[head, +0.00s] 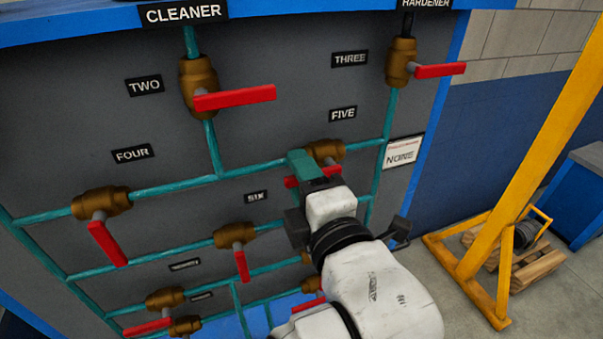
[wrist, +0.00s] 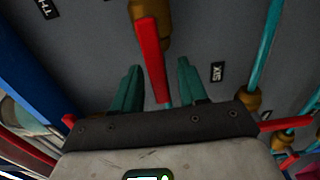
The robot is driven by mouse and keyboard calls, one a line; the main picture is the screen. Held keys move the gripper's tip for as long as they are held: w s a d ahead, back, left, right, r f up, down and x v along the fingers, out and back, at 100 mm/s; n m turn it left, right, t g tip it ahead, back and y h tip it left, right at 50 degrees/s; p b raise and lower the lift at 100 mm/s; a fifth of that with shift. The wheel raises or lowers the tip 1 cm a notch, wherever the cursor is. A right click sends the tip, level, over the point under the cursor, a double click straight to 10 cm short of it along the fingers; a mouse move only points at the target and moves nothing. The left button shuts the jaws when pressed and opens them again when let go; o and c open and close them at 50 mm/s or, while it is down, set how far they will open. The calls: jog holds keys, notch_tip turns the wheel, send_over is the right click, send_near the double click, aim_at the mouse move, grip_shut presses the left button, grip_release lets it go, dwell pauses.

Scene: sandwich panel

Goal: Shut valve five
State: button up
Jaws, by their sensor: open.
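Valve five is a brass body (head: 325,150) with a red lever (head: 290,182) under the FIVE label (head: 343,114) in the head view. Its lever is partly hidden behind my gripper (head: 306,168) and seems to run roughly along its teal pipe. In the wrist view, the red lever (wrist: 151,55) comes down from the brass body (wrist: 152,10). Its free end lies between the two teal fingers of my gripper (wrist: 158,72). The fingers are open, one on each side of the lever, with gaps visible. Contact is not seen.
Valve two (head: 200,88), valve three (head: 400,62), valve four (head: 100,202) and valve six (head: 235,235) have red levers sticking out around my arm. Teal pipes cross the grey panel (head: 60,110). A yellow frame (head: 535,145) stands at right.

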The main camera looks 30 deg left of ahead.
grip_shut()
dwell(0.3)
dwell(0.3)
